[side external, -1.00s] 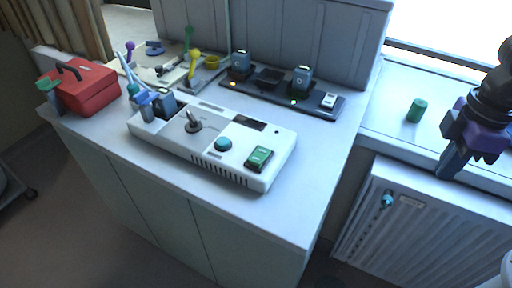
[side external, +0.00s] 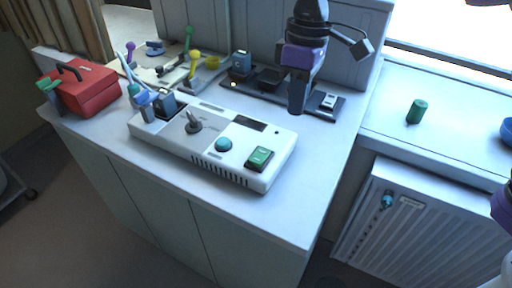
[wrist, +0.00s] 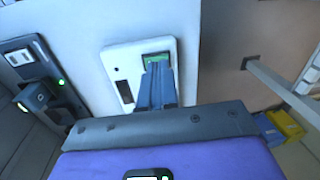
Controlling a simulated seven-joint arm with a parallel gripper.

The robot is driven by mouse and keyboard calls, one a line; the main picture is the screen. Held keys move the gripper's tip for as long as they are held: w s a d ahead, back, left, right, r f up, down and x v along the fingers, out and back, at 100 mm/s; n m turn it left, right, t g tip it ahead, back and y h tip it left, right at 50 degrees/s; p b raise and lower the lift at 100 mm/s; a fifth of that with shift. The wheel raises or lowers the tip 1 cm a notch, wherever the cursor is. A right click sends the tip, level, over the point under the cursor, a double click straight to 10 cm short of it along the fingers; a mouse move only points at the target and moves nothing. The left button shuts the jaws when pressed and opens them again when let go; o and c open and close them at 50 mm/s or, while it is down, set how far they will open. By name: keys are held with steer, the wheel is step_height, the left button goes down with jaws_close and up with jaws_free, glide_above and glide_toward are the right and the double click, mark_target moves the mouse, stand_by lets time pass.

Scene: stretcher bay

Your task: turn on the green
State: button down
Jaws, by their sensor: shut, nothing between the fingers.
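A green rocker switch (side external: 259,158) sits at the right front corner of a white console (side external: 170,140) on the counter. The console also carries a teal round button (side external: 223,144), a grey joystick (side external: 193,124) and a dark display. My gripper (side external: 297,110) is shut and empty, pointing down behind the console's right end, in front of the black charger strip. In the wrist view the shut fingers (wrist: 158,80) partly overlap the green switch (wrist: 158,58). The gripper appears above and apart from the switch.
The black charger strip (side external: 334,108) with upright devices runs along the back, partly hidden by my gripper. A red toolbox (side external: 85,92) and a tool tray stand at left. A green cylinder (side external: 416,111) stands on the right-hand ledge. The counter front right is clear.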

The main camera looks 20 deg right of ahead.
glide_above(255, 160)
steer(key=w+d, duration=0.2)
steer(key=shift+s+f+m, duration=0.1)
steer(key=shift+f+m, duration=0.15)
steer(key=shift+m, duration=0.05)
steer(key=shift+f, duration=0.1)
steer(key=f, duration=0.4)
steer(key=s+a+f, duration=0.1)
steer(key=f, duration=0.8)
steer(key=shift+s+a+f, duration=0.3)
steer(key=shift+a+f, duration=0.05)
steer(key=shift+s+a+f, duration=0.15)
steer(key=shift+s+f, duration=0.05)
steer(key=shift+f, duration=0.1)
steer(key=shift+w, duration=0.1)
steer(key=shift+w+d+r, duration=0.35)
steer(key=shift+w+d, duration=0.2)
steer(key=shift+d, duration=0.1)
